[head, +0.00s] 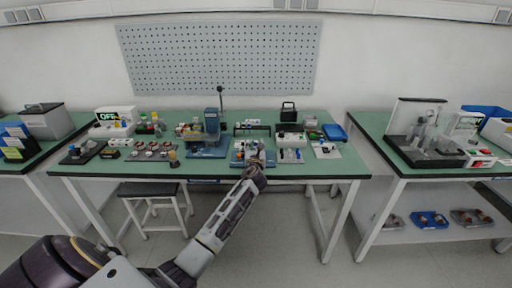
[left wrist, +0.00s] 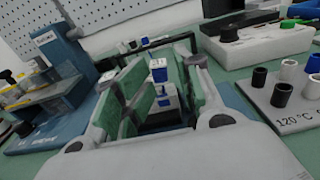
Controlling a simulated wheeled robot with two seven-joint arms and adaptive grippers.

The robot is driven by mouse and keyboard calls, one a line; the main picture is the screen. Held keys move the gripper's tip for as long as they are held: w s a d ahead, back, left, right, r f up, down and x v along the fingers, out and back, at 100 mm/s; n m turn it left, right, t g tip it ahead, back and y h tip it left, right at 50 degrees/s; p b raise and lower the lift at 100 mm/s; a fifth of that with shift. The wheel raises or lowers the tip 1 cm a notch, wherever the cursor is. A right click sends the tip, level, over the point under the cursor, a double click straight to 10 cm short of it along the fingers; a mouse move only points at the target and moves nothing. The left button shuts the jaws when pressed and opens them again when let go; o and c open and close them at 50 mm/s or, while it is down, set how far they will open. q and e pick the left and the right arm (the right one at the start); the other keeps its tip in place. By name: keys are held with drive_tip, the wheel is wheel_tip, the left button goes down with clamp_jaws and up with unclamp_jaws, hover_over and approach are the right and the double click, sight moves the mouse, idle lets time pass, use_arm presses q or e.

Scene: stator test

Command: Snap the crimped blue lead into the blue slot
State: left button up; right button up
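My left gripper (head: 255,160) reaches over the front of the middle table, at a small blue fixture (head: 237,160). In the left wrist view its two green-padded fingers stand apart. A small white block with a blue face (left wrist: 159,72) shows between the fingers, with another small blue-marked part below it. I cannot tell whether either finger touches these parts, or whether the white-and-blue block is the slot or part of the lead. No crimped blue lead can be made out for sure. My right gripper is not in view.
A blue press (head: 210,130) stands left of the gripper and shows close by in the left wrist view (left wrist: 62,55). A blue tray (head: 334,132) lies at the table's right end.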

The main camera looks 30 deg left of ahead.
use_arm(q)
drive_tip(key=shift+s+a+f, duration=0.15)
drive_tip(key=shift+a+f, duration=0.1)
drive_tip(key=shift+f, duration=0.2)
drive_tip(key=shift+s, duration=0.1)
drive_tip(key=shift+s+d, duration=0.35)
drive_tip(key=shift+s, duration=0.05)
drive_tip(key=r+v, duration=0.1)
drive_tip(key=v, duration=0.9)
drive_tip(key=shift+s+d, duration=0.15)
drive_tip(key=shift+d, duration=0.35)
